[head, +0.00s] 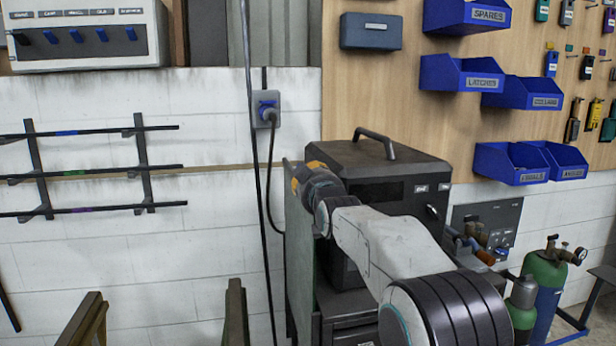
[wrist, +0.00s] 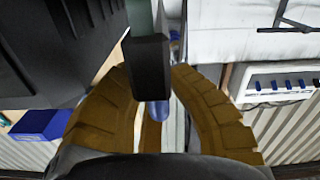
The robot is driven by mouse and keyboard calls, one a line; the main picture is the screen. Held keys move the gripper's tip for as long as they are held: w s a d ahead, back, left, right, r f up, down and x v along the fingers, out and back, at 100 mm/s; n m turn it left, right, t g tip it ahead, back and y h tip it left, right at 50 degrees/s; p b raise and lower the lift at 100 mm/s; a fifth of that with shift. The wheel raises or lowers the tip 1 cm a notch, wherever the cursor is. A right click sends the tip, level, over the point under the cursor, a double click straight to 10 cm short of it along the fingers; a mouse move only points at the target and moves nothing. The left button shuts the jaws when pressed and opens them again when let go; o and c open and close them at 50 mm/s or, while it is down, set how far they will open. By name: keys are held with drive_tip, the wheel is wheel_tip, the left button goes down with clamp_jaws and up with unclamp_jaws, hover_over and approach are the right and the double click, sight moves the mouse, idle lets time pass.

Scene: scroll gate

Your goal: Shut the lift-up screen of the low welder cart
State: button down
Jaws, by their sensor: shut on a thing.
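The welder cart (head: 375,170) is a dark box with a bar handle on top, standing against the wall. A flat grey-green panel (head: 299,255), which looks like its screen, stands out upright along the cart's left side, leaving the front partly uncovered. My gripper (head: 300,177), with ochre fingers, is at the panel's upper end. In the wrist view my gripper (wrist: 152,78) is closed around a black block-like grip (wrist: 150,60). A green strip (wrist: 140,14) behind it looks like the panel. My arm hides part of the cart's front.
A bar rack (head: 90,170) and a switch box (head: 85,35) are on the wall at left. Blue bins (head: 520,90) hang at right. Gas cylinders (head: 545,285) stand right of the cart. A cable (head: 255,150) hangs left of the panel. Wooden posts (head: 90,320) stand low at left.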

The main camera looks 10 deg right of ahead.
sight(308, 255)
wheel_tip(308, 255, down, 21)
drive_tip(key=b, duration=1.7)
drive_tip(key=shift+r+b, duration=0.1)
drive_tip(key=shift+b, duration=0.3)
drive_tip(key=c, duration=1.5)
unclamp_jaws()
drive_tip(key=shift+w, duration=0.1)
drive_tip(key=shift+o, duration=1.1)
drive_tip(key=shift+r, duration=0.1)
drive_tip(key=shift+s, duration=0.25)
drive_tip(key=s, duration=1.1)
drive_tip(key=shift+s, duration=0.3)
